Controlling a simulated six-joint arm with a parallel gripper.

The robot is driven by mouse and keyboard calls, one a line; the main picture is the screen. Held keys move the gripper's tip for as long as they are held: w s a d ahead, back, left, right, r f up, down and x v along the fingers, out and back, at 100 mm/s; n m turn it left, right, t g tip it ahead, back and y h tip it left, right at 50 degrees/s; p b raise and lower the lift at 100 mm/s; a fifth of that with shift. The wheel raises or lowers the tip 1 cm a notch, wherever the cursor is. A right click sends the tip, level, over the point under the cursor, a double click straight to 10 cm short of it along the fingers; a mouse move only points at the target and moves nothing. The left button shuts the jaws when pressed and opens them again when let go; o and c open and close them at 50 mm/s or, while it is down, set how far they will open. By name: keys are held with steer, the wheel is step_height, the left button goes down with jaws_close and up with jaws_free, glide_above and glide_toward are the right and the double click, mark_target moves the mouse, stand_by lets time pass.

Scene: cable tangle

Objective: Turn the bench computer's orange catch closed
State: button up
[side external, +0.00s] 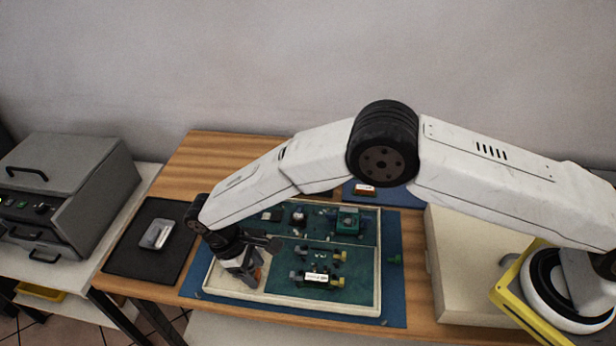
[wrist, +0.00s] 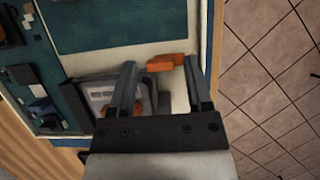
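The bench computer is a shallow cream-framed case (side external: 376,300) holding green boards (side external: 350,262). It lies open on a blue mat. Its orange catch (wrist: 160,64) is on the cream strip by the case edge in the wrist view. It shows only as a small orange patch beside my gripper in the side view. My gripper (wrist: 160,70) is open, pointing down at the left part of the case. The catch lies at or just beyond the fingertips, across the gap between them. Whether a finger touches it I cannot tell. A grey module (wrist: 98,94) sits beside the left finger, partly hidden.
A black mat with a metal part (side external: 157,234) lies left of the case. A grey instrument (side external: 70,190) stands farther left. A beige box (side external: 470,265) stands at right. In the wrist view, tiled floor (wrist: 275,60) shows beyond the table edge.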

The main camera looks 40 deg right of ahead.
jaws_close()
steer(key=shift+m, duration=0.4)
steer(key=m+y, duration=0.1)
steer(key=m, duration=0.2)
steer(key=shift+w+d+g, duration=0.1)
steer(key=shift+g, duration=0.3)
steer(key=m+y, duration=0.1)
steer(key=m, duration=0.2)
steer(key=shift+d+r+m+y, duration=0.1)
steer(key=shift+m+y, duration=0.2)
steer(key=shift+m, duration=0.1)
steer(key=m+y, duration=0.1)
steer(key=m, duration=0.2)
steer(key=shift+d+m+y, duration=0.1)
steer(key=shift+m+y, duration=0.2)
steer(key=shift+d+m+y, duration=0.1)
steer(key=shift+m+y, duration=0.5)
steer(key=shift+m, duration=1.3)
